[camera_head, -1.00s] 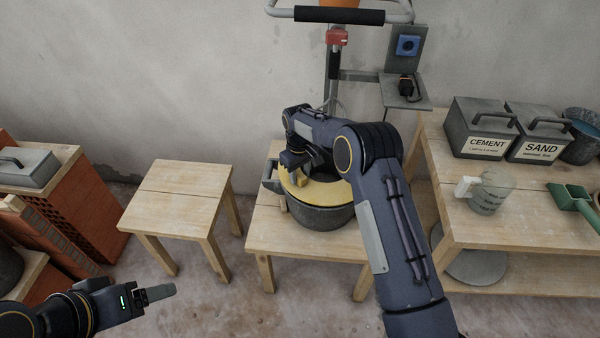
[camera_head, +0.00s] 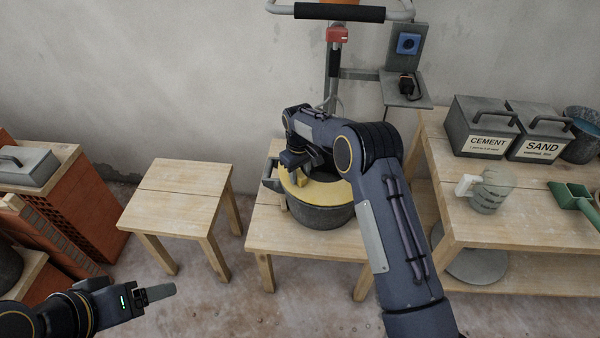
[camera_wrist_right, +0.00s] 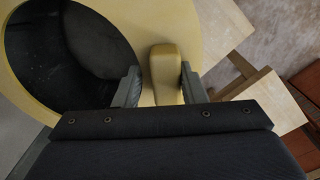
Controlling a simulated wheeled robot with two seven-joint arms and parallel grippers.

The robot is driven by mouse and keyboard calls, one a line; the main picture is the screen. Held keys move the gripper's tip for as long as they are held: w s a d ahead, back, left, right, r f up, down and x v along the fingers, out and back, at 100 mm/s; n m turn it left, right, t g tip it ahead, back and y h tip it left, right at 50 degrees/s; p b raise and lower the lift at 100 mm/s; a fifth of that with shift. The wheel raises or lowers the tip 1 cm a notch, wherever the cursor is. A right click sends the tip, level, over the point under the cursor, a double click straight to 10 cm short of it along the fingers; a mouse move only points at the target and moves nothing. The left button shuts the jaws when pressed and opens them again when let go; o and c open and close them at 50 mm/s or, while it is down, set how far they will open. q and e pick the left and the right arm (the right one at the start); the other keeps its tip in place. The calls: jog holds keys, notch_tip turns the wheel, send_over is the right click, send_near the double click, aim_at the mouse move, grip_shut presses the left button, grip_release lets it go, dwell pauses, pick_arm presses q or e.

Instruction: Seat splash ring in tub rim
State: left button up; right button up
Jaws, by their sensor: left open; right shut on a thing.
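The splash ring (camera_head: 325,194) is a flat yellow ring with a raised yellow grip block. It lies over the mouth of the dark grey tub (camera_head: 320,216) on the middle wooden table. I cannot tell whether it sits flush in the rim. My right gripper (camera_head: 295,168) reaches down over the ring's left side and hides part of it. In the right wrist view its jaws (camera_wrist_right: 161,82) are shut on the ring's grip block (camera_wrist_right: 165,70), and the ring's opening shows the dark tub inside. My left gripper (camera_head: 160,292) is open and empty at the lower left, away from the tub.
An empty wooden stool (camera_head: 180,193) stands left of the tub's table. At right, a bench (camera_head: 500,235) holds cement and sand boxes (camera_head: 482,128), a measuring jug (camera_head: 490,190) and a green scoop (camera_head: 572,198). A mixer stand (camera_head: 333,75) stands behind the tub.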

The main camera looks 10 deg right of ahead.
jog(key=shift+f, duration=0.1)
jog(key=shift+f+b, duration=0.5)
jog(key=shift+f, duration=0.1)
dwell(0.4)
jog(key=shift+f, duration=0.15)
jog(key=o, duration=1.1)
jog(key=shift+c, duration=0.2)
notch_tip(320, 180, up, 8)
jog(key=shift+f, duration=0.1)
